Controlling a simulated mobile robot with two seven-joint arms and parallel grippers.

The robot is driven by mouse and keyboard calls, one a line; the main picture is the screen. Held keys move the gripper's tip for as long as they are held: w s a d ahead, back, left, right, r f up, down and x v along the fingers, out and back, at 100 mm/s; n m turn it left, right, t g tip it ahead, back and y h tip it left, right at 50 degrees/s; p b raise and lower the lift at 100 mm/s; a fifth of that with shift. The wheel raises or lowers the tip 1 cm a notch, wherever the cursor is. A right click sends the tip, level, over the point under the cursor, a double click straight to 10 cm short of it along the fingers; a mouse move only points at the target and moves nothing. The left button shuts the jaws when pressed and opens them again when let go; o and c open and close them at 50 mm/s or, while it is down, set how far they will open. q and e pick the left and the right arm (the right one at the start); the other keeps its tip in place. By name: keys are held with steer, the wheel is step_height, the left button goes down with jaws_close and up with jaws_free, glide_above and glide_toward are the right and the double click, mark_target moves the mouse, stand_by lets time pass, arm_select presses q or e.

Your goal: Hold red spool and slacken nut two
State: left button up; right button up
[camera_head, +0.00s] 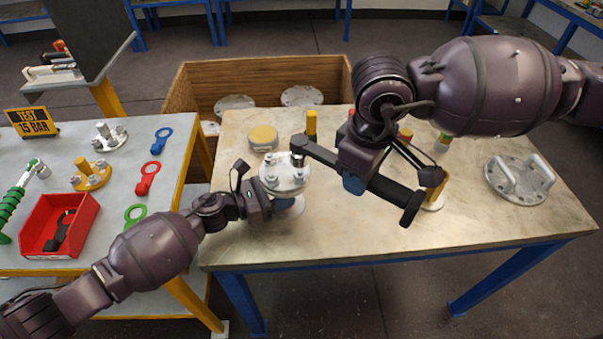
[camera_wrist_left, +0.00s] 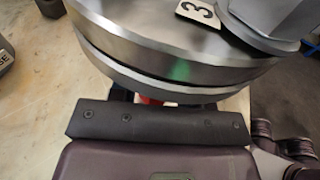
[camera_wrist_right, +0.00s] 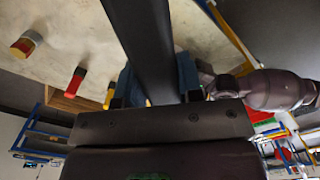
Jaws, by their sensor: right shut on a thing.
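A round grey flange (camera_head: 284,174) with nuts on top stands near the left side of the right-hand table. The left wrist view shows its rim close up (camera_wrist_left: 170,60), with a "3" label beside a nut. A little red of the spool (camera_wrist_left: 151,101) shows below the flange between my left gripper's fingers (camera_wrist_left: 165,97); the rest is hidden. Whether those fingers touch it, I cannot tell. My right gripper (camera_head: 358,182) is shut on a long black wrench (camera_head: 395,196). The wrench's head end is over the flange's far right nut; its seating is unclear.
A yellow-topped disc (camera_head: 263,137) and a yellow post (camera_head: 311,123) stand behind the flange. A flange with handles (camera_head: 517,180) lies at the right. The left table holds a red bin (camera_head: 58,226) and coloured ring tools (camera_head: 148,177). The table's front right is clear.

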arm_select(q)
steer(key=o, duration=0.4)
steer(key=v, duration=1.2)
